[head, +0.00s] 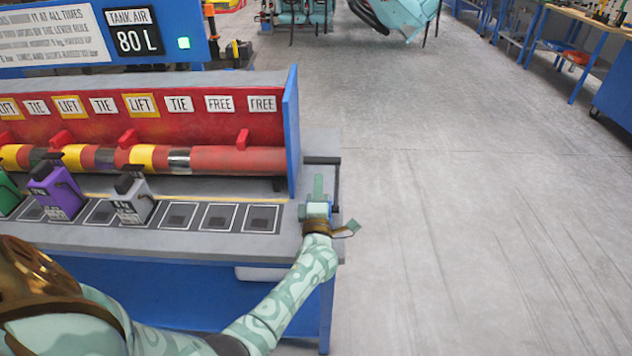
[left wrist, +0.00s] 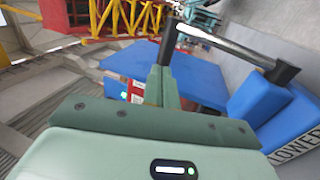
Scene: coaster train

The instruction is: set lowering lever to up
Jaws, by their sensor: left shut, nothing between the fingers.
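The lowering lever (left wrist: 225,43) shows in the left wrist view as a grey metal bar with black ends. It reaches from upper middle to a black joint at the right, beside a blue housing (left wrist: 258,105) with a partly cut-off label reading "LOWER". My left gripper (left wrist: 163,78) is shut and empty. Its fingertips are close to the bar's left black end; I cannot tell whether they touch. My right gripper is not in view.
The grey bench (head: 230,238) carries a purple canister (head: 58,195) and a grey canister (head: 133,203). A blue end panel (head: 291,130) stands just left of and beyond my gripper. Open floor (head: 460,220) lies to the right.

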